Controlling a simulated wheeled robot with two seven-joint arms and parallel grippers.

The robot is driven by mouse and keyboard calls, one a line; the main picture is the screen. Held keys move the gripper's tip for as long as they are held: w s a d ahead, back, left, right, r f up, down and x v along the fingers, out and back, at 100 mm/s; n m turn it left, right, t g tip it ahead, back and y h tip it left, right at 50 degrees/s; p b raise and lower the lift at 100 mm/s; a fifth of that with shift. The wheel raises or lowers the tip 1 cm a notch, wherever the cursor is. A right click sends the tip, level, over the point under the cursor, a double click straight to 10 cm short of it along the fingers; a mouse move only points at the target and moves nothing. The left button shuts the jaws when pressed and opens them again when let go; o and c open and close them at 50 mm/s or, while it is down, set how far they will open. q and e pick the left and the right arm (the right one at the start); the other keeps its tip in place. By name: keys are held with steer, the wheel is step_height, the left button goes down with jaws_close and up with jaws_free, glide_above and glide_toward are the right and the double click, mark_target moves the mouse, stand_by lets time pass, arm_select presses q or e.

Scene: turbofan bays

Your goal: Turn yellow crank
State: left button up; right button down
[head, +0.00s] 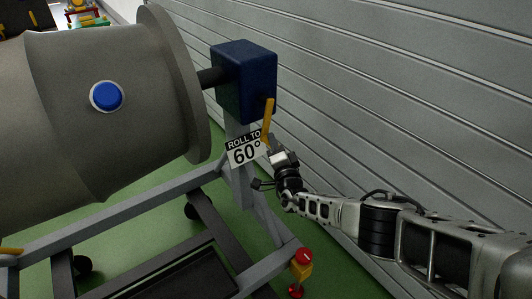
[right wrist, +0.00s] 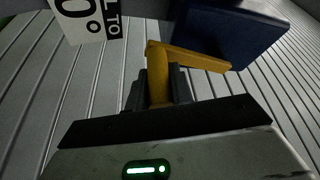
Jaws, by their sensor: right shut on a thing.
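The yellow crank (head: 268,118) hangs from the front of the dark blue gearbox (head: 246,82), its arm slanting down. My right gripper (head: 270,147) is at the lower end of the crank, beside the sign. In the right wrist view the crank (right wrist: 189,57) shows as a bent bar, and its handle goes down between my right gripper's fingers (right wrist: 158,92), which are shut on it. The blue gearbox (right wrist: 228,32) is behind it there. A white sign (head: 247,150) reads "ROLL TO 60°". My left gripper is not in view.
A big grey engine casing (head: 130,110) with a blue round button (head: 106,96) is on a grey frame (head: 120,212) at left. A red-topped yellow post (head: 301,265) stands at the frame's corner. A ribbed grey wall (head: 400,100) runs close along the right.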

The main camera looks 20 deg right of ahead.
steer(key=shift+w+d+f+n+b, duration=0.1)
steer(key=shift+w+d+n+b, duration=0.15)
steer(key=shift+d+n+b, duration=0.5)
steer(key=shift+d, duration=0.35)
